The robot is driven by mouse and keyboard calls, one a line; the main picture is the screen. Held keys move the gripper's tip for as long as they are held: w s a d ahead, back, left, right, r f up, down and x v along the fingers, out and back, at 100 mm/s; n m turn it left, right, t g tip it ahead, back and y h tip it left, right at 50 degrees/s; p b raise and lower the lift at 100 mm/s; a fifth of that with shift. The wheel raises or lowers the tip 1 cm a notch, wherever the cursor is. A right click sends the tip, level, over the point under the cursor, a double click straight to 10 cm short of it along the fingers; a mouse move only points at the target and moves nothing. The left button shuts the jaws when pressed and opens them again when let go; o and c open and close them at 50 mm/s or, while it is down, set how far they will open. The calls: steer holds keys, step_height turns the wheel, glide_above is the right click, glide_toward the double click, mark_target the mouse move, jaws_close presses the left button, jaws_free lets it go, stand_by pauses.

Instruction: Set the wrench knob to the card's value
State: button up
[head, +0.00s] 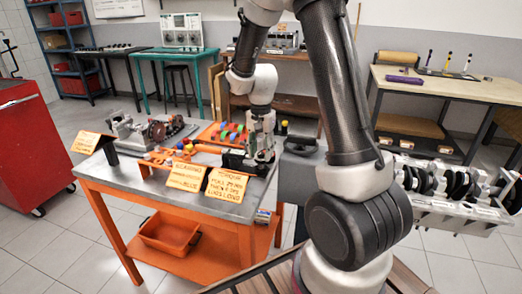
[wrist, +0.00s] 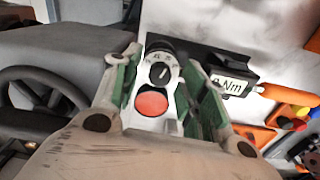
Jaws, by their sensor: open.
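The wrench's dial knob (wrist: 160,72) is dark with a pale pointer, on a white numbered dial above a red button (wrist: 151,103). The wrench's display (wrist: 233,87) ends in "Nm"; its number is partly hidden. The orange wrench handle (wrist: 285,95) extends right. My gripper (wrist: 158,78) is open, its green-padded fingers on either side of the knob; contact cannot be told. In the head view my gripper (head: 260,163) points down over the table's right end, beside the black wrench body (head: 233,161). An orange card (head: 226,184) mentions torque; its value is too small to read.
Another orange card (head: 187,178) stands to its left, and a third (head: 86,142) at the table's left end. An orange tray (head: 221,135) with coloured parts lies behind. Metal engine parts (head: 160,130) occupy the back left.

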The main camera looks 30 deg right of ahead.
jaws_close()
steer(key=n, duration=0.3)
steer(key=shift+n, duration=2.3)
jaws_free()
